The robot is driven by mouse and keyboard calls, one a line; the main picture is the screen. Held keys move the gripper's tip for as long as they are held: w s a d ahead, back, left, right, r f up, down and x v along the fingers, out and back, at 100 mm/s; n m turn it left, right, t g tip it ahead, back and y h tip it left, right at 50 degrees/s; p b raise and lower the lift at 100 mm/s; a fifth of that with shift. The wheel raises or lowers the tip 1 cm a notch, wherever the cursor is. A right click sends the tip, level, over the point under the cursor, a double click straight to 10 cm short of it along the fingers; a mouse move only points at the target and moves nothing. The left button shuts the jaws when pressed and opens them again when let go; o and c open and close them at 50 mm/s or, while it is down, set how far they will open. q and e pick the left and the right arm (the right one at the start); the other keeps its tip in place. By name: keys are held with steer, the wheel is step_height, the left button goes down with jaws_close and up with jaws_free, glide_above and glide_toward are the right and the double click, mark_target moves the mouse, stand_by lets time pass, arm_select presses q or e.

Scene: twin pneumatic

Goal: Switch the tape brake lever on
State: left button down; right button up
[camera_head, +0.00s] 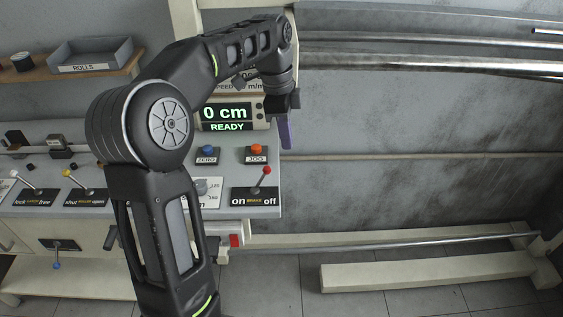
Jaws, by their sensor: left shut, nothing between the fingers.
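The brake lever (262,178) has a red ball knob and a thin stem. It stands on the console's right part above a black label plate (255,201) reading "on" at left and "off" at right, with small orange text between. The lever leans right, toward the "off" side. My left gripper (286,127) is past the console's right edge, up and right of the red knob and apart from it. It points down, is seen edge-on, and is shut and empty. My right gripper is not in view.
My left arm hides the console's middle, including part of a grey dial (208,190). Blue (207,150) and orange (257,149) buttons sit behind the lever. A display (227,118) reads "0 cm READY". White- and yellow-knobbed levers are at left. Metal rollers (420,67) extend right.

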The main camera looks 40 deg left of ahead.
mark_target(263, 177)
arm_select(q)
steer(key=shift+f, duration=0.1)
steer(key=f, duration=0.3)
steer(key=s+a+f, duration=0.1)
steer(key=f, duration=0.2)
steer(key=a+f+p, duration=0.1)
steer(key=f, duration=0.2)
steer(key=shift+s, duration=0.2)
stand_by(0.3)
stand_by(0.3)
